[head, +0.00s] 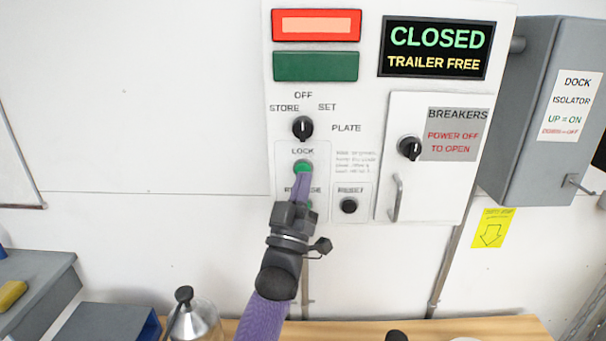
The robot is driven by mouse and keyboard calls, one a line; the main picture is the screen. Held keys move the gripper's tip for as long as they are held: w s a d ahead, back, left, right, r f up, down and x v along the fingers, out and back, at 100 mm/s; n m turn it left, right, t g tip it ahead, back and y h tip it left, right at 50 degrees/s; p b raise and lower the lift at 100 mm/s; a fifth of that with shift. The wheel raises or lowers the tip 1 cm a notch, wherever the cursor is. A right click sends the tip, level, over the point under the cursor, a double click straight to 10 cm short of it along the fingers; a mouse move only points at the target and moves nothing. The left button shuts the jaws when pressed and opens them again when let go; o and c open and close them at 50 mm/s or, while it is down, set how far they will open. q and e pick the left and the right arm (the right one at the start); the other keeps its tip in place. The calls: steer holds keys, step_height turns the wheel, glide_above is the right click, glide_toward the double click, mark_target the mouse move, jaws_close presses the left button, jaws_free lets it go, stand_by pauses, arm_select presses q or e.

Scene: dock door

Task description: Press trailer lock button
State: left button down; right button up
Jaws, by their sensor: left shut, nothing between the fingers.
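The green lock button (303,167) sits under the word LOCK on the white control panel (376,20). My left gripper (302,176) is shut and empty, its purple fingertips at the lower edge of the button. I cannot tell whether they touch it. The release button below is mostly hidden behind the gripper, with a bit of green showing. The display (436,49) reads CLOSED and TRAILER FREE. The red lamp (316,25) is lit and the green lamp (316,67) is dark. My right gripper is not in view.
A selector knob (302,128) is just above the lock button, and a black button (349,206) is at its lower right. The breaker door (405,111) has a protruding handle (396,198). The grey isolator box (546,110) stands out on the right. A metal canister (194,322) stands below.

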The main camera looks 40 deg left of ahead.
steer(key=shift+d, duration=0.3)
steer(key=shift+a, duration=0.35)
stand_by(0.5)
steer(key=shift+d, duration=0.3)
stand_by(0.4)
arm_select(q)
steer(key=shift+w+a, duration=0.1)
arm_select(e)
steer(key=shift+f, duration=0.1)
arm_select(q)
steer(key=shift+w+a, duration=0.2)
steer(key=shift+w, duration=0.05)
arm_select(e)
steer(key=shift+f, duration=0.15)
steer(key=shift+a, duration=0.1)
arm_select(q)
steer(key=shift+b, duration=0.3)
steer(key=shift+w, duration=0.1)
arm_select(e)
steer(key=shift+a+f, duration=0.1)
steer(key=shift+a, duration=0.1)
